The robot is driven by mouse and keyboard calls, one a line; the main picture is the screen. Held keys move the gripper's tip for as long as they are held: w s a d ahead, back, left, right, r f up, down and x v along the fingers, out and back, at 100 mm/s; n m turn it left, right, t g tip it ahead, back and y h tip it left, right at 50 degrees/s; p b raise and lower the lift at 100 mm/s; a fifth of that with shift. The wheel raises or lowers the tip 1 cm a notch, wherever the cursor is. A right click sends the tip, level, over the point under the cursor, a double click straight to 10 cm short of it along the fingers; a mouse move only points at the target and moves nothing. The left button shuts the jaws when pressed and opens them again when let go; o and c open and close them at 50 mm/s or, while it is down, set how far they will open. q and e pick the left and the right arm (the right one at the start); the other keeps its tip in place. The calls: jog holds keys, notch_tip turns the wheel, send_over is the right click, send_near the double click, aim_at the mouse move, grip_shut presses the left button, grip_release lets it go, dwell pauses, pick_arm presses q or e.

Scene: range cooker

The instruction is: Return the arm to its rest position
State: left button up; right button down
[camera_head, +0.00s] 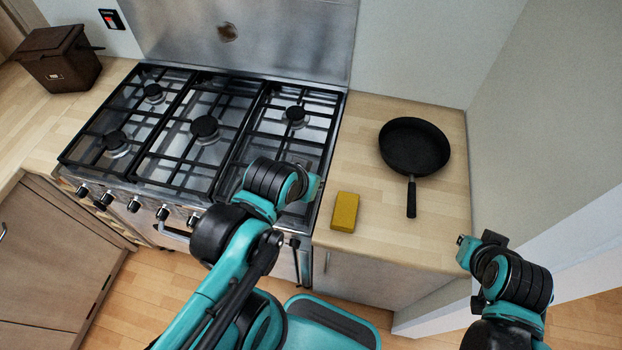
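My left arm reaches up from the lower left, and its wrist is over the front right part of the range cooker (205,128). The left gripper (311,187) points right, left of a yellow sponge (345,212) and apart from it in the picture. Its fingers are mostly hidden, so I cannot tell if it is open or shut. My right arm is folded at the lower right, and its gripper (465,251) is beside the counter's right front corner. Its fingers are too small and turned away to judge. I see nothing held in either gripper.
A black frying pan (414,147) lies on the right wooden counter (362,143), its handle pointing to the front, behind and right of the sponge. A brown box (58,60) stands on the left counter. Black grates cover the cooker top. A wall bounds the right side.

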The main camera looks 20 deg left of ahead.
jog(key=shift+f, duration=0.15)
notch_tip(320, 180, down, 5)
jog(key=b, duration=0.5)
jog(key=shift+f+b, duration=0.15)
jog(key=shift+b, duration=0.15)
